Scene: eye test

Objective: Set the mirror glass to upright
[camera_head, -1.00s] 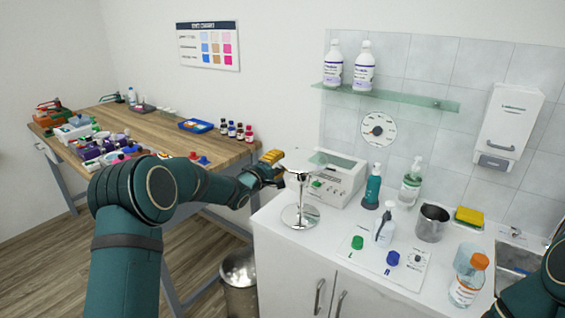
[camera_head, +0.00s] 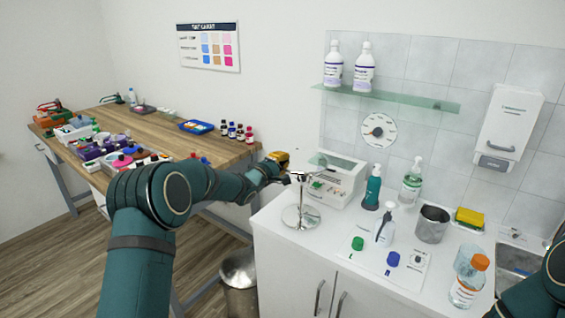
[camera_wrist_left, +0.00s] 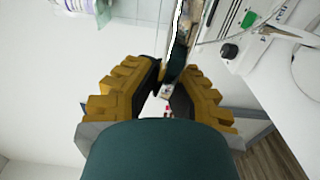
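The mirror (camera_head: 300,215) stands on the white counter on a round chrome base with a thin stem. Its glass, at the top of the stem, looks close to level and shows nearly edge-on; its left part is hidden by my left gripper (camera_head: 287,166). In the left wrist view, my left gripper (camera_wrist_left: 165,78) has a gap between its yellow-backed fingers. A thin strip, probably the glass's edge, runs up from this gap; I cannot tell whether the fingers touch it. My right gripper is out of view.
A white device (camera_head: 340,187) stands close behind the mirror. A wooden table (camera_head: 205,150) with several bottles is at left, and a bin (camera_head: 238,275) stands below.

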